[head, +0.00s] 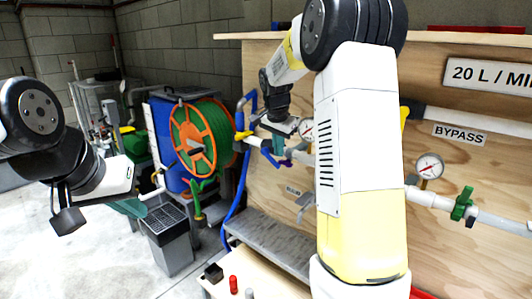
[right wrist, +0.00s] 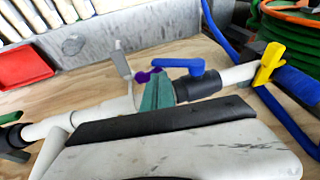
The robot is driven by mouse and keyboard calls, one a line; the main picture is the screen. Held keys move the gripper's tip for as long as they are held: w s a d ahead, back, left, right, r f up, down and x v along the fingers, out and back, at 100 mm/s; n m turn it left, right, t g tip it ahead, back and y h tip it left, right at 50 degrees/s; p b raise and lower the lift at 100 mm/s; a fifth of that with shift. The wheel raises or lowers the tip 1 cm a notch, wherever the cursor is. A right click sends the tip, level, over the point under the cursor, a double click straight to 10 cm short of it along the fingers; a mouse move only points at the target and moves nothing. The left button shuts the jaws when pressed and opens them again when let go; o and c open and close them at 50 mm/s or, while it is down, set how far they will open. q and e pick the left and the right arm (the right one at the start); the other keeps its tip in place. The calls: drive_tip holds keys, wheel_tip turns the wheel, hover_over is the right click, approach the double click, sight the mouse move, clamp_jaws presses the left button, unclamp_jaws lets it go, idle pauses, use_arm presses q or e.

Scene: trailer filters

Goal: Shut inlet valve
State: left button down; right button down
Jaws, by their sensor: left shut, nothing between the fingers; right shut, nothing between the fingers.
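A yellow handle (right wrist: 268,62) sits farther along the same pipe, also in the head view (head: 243,135). No readable label tells which is the inlet valve. My right gripper (right wrist: 157,92), with teal fingers, is shut and empty right beside the blue lever; contact cannot be told. It also shows in the head view (head: 278,144). My left gripper (head: 68,221) is shut and empty, away at the left.
A pressure gauge (head: 429,166) and a green-handled valve (head: 463,204) are on the right pipe, under a BYPASS sign (head: 459,133). An orange hose reel (head: 193,137) and a grey bin (head: 167,237) stand at left. A grey ledge (head: 270,240) runs below the panel.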

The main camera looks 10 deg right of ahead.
drive_tip(key=s+d+v, duration=0.1)
drive_tip(key=v, duration=1.1)
approach(276, 162)
drive_tip(key=x, duration=0.5)
drive_tip(key=shift+w+d+f, duration=0.1)
drive_tip(key=shift+w+f, duration=0.2)
drive_tip(key=shift+f, duration=0.15)
drive_tip(key=shift+s+f, duration=0.1)
drive_tip(key=shift+f, duration=0.35)
drive_tip(key=shift+r, duration=0.1)
